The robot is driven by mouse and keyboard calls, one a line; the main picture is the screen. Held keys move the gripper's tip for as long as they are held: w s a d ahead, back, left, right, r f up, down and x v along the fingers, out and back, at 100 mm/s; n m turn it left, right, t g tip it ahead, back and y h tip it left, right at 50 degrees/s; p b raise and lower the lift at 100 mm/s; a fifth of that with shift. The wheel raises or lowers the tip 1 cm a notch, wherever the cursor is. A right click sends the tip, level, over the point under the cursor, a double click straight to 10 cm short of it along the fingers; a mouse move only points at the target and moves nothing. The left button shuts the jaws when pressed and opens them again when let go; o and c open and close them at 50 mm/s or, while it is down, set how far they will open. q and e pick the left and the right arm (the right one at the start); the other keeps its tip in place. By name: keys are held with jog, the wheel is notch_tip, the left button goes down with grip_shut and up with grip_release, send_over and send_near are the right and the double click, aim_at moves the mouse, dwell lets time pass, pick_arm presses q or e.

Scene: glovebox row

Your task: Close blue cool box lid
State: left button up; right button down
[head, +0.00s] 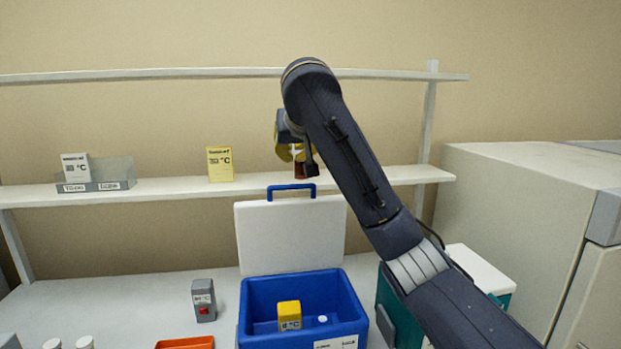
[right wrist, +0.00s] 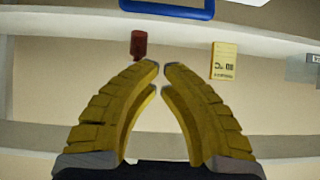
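The blue cool box (head: 258,312) stands on the bench with its white lid (head: 290,236) raised upright at the back. The lid's blue handle (head: 291,187) is at its top edge. The handle also shows at the top of the right wrist view (right wrist: 168,8). My right gripper (head: 298,160) is above and behind the handle, near the shelf, and apart from it. Its yellow fingers (right wrist: 161,68) are almost together with nothing between them. Inside the box are a yellow block (head: 289,316) and a small white item (head: 322,320). My left gripper is out of view.
A red vial (right wrist: 139,43) and a yellow card (head: 220,164) stand on the shelf (head: 150,193). A teal box with a white lid (head: 480,268) is right of the cool box, partly behind my arm. A grey timer (head: 204,300) and orange tray (head: 186,343) are left.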

jog(key=d+x, duration=0.1)
jog(key=x, duration=0.9)
jog(key=shift+s+f, duration=0.2)
jog(key=shift+s, duration=0.45)
jog(key=shift+s+f, duration=0.25)
jog(key=shift+s, duration=0.4)
jog(key=shift+s+f, duration=0.2)
jog(key=shift+s, duration=0.45)
jog(key=shift+s+a, duration=0.1)
